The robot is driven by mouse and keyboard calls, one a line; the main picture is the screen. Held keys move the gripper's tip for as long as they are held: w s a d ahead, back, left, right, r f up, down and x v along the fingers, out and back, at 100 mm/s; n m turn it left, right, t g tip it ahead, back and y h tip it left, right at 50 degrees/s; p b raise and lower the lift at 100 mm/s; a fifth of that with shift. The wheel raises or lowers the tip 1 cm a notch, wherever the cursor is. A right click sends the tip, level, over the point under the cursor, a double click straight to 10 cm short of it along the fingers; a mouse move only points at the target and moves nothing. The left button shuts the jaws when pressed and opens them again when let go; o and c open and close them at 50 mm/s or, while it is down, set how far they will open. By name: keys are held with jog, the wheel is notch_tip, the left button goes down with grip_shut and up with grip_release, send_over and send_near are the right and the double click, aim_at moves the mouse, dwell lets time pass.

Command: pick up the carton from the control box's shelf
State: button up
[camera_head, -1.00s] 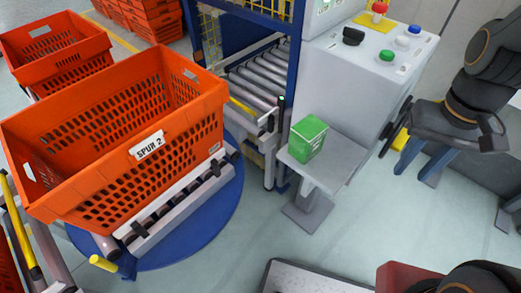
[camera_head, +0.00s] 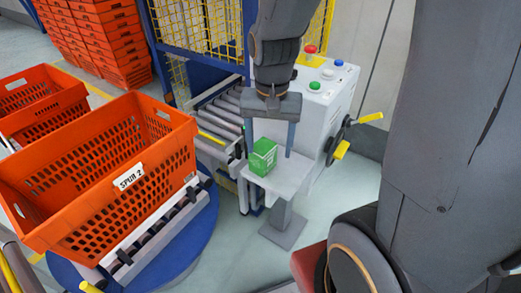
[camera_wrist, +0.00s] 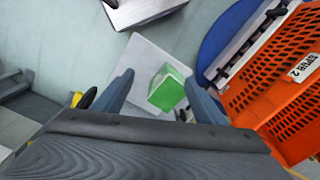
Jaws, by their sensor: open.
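The green carton (camera_head: 262,157) sits upright on the small grey shelf (camera_head: 284,180) on the front of the control box (camera_head: 325,105). My gripper (camera_head: 270,138) is open above the shelf, its fingers pointing down, one on either side of the carton in the head view. In the wrist view the carton (camera_wrist: 168,88) shows between the two fingers of my gripper (camera_wrist: 157,88), closer to the right one. I see no contact. The shelf also shows in the wrist view (camera_wrist: 142,55).
A large orange tote labelled SPUR 2 (camera_head: 110,200) stands on a blue turntable (camera_head: 190,240) left of the shelf. A roller conveyor (camera_head: 215,125) runs behind, beside yellow mesh fencing (camera_head: 205,30). Several stacked totes (camera_head: 95,40) stand at the back left.

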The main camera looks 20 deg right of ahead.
aim_at(263, 146)
jog(key=w+r+m+p, duration=0.1)
jog(key=w+m+p, duration=0.1)
jog(key=m, duration=0.1)
jog(key=w+r+m, duration=0.1)
jog(key=shift+w+r+m+p, duration=0.25)
jog(key=shift+r+m+p, duration=0.05)
jog(key=shift+m+p, duration=0.1)
jog(key=shift+w+m, duration=0.35)
jog(key=shift+m, duration=0.25)
jog(key=shift+w+f+p, duration=0.15)
jog(key=shift+f+p, duration=1.05)
jog(key=shift+f, duration=2.65)
jog(key=c, duration=1.4)
